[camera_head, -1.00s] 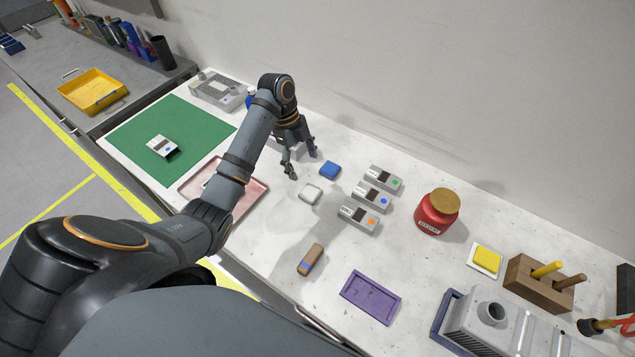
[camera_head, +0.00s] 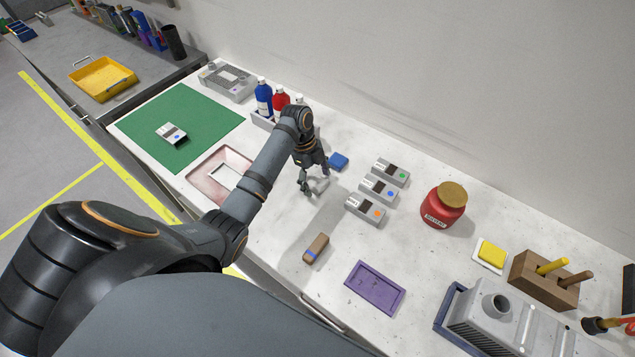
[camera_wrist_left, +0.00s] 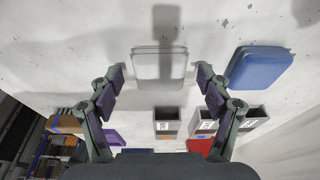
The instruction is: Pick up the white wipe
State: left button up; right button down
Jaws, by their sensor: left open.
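The white wipe (camera_head: 319,186) is a small folded pad lying on the white worktop, partly hidden behind my left gripper in the head view. My left gripper (camera_head: 314,181) points down over it with its fingers apart. In the left wrist view the wipe (camera_wrist_left: 159,68) lies flat, framed between the two open fingertips of the left gripper (camera_wrist_left: 159,76). The fingers do not visibly touch it. My right gripper is not in view.
A blue folded pad (camera_head: 339,161) lies close by, to the right of the fingers in the wrist view (camera_wrist_left: 260,67). Several grey devices (camera_head: 365,208), a brown block (camera_head: 316,248) and a purple tray (camera_head: 375,287) are nearby. A pink tray (camera_head: 199,181) and bottles (camera_head: 264,97) stand left.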

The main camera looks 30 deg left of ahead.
aim_at(318, 186)
pick_arm(q)
jog(key=c, duration=1)
jog(key=shift+c, duration=0.2)
jog(key=shift+r+b, duration=0.3)
jog(key=shift+r, duration=0.2)
jog(key=r, duration=0.1)
jog(key=s+r+b, duration=0.1)
jog(key=r, duration=0.1)
jog(key=shift+a+r, duration=0.15)
jog(key=s+r+p, duration=0.2)
jog(key=s+r, duration=0.6)
jog(key=s, duration=0.5)
jog(key=shift+a+r, duration=0.25)
jog(key=shift+r, duration=0.15)
